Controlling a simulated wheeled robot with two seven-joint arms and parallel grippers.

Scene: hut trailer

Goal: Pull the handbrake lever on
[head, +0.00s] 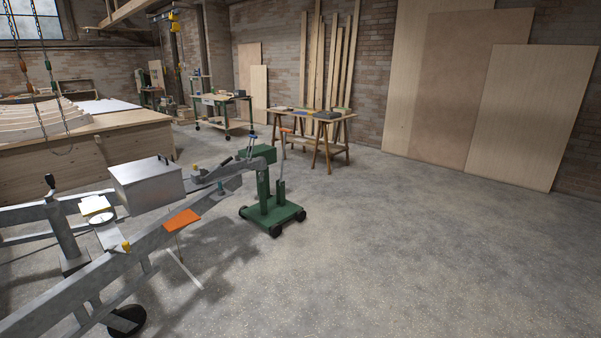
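The grey trailer drawbar (165,233) fills the lower left of the head view and narrows toward a coupling at its right end. A short bar with a dark grip (225,161) rises at a slant near the coupling; it looks like the handbrake lever, but it is small and its exact angle is hard to tell. A grey metal box (146,186) sits on the drawbar to its left and hides part of the frame behind it. Neither of my grippers is in view.
A green wheeled stand (273,214) is at the coupling end. A crank with a black handle (50,182) rises at the left, and an orange plate (182,221) is beside the drawbar. A trestle table (326,132) stands behind. The floor at the right is clear.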

